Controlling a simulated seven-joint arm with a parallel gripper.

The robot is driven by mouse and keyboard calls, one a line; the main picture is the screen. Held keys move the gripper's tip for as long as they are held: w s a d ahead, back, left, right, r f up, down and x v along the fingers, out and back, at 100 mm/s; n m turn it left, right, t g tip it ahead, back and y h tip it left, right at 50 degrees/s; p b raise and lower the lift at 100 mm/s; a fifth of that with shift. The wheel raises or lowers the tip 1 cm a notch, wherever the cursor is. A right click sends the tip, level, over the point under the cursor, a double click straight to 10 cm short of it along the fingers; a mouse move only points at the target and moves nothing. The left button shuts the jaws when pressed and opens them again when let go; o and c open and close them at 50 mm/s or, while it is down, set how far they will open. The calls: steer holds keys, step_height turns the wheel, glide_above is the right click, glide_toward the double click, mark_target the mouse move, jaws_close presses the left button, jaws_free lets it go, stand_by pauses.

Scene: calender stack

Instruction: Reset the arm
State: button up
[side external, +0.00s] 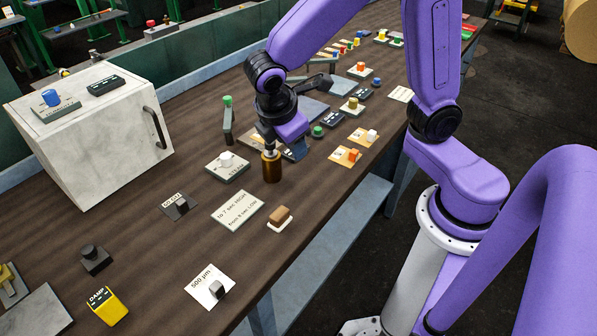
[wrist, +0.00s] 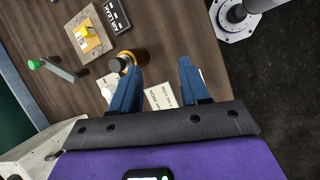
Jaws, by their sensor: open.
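My gripper (side external: 294,152) hangs low over the bench, with its purple hand above it and its dark blue fingers pointing down. In the wrist view my gripper (wrist: 161,68) is open, with a wide gap and nothing held between the fingers. A brown bottle (side external: 271,168) with a dark top stands upright just beside the gripper. The bottle (wrist: 142,56) also shows in the wrist view by the left fingertip, which partly covers it. I cannot tell whether finger and bottle touch.
The wooden bench (side external: 150,240) holds several labelled blocks and cards. A white box (side external: 95,140) with a dark handle stands at the left. A green-topped post (side external: 228,120) stands near the gripper. A brown block (side external: 279,216) lies on a white pad near the front edge.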

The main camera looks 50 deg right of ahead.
steer(key=s+d+r+m+y, duration=0.1)
steer(key=s+d+y, duration=0.1)
steer(key=s, duration=0.6)
steer(key=s+d+m+g+y, duration=0.1)
steer(key=s+y, duration=0.2)
steer(key=s, duration=0.6)
steer(key=shift+d+r, duration=0.35)
steer(key=shift+d, duration=0.05)
